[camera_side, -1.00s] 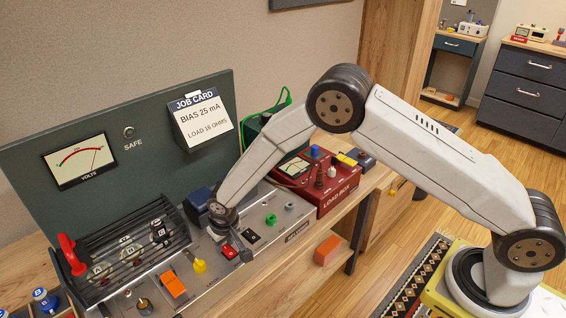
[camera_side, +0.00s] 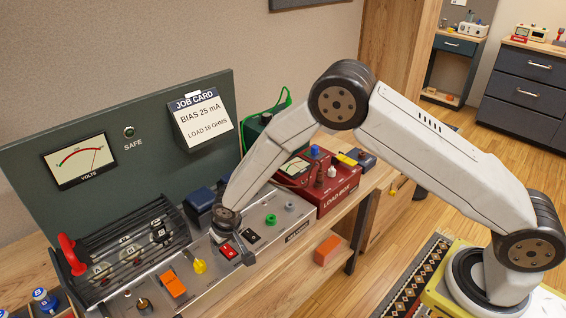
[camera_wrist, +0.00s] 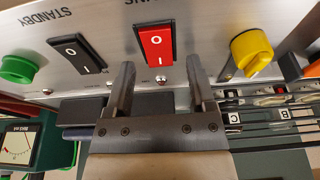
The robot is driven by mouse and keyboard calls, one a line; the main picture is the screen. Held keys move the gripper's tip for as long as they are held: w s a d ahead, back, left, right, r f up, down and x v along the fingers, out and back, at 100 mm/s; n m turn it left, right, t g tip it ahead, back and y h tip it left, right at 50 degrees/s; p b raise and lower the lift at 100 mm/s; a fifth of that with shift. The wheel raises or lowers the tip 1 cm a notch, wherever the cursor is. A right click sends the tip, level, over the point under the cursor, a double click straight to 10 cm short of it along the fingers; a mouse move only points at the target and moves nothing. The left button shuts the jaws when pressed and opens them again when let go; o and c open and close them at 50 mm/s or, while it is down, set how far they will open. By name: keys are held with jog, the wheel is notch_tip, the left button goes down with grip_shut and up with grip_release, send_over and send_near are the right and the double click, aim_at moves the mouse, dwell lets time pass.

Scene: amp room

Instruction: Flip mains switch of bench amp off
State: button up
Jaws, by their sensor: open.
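The bench amp (camera_side: 270,228) is a grey metal chassis on the wooden bench. Its mains switch (camera_wrist: 154,46) is a red rocker marked I and O, under partly cropped, upside-down lettering in the wrist view. The red rocker also shows in the side view (camera_side: 228,251), just below my wrist. Which side is pressed I cannot tell.
A black standby rocker (camera_wrist: 77,53) sits left of the red one, and a yellow knob (camera_wrist: 252,50) sits right. The caged tubes (camera_side: 130,250), an orange part (camera_side: 173,284) and a red load box (camera_side: 333,192) are near.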

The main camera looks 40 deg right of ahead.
aim_at(234, 252)
jog(key=shift+r, duration=0.1)
jog(key=shift+v, duration=3.7)
jog(key=shift+r, duration=0.1)
jog(key=s+d+r, duration=0.4)
jog(key=s+d, duration=0.5)
jog(key=s, duration=0.1)
jog(key=s+d+r, duration=0.5)
jog(key=s+d, duration=0.4)
jog(key=s, duration=0.1)
jog(key=shift+s+r, duration=0.2)
jog(key=shift+r, duration=0.15)
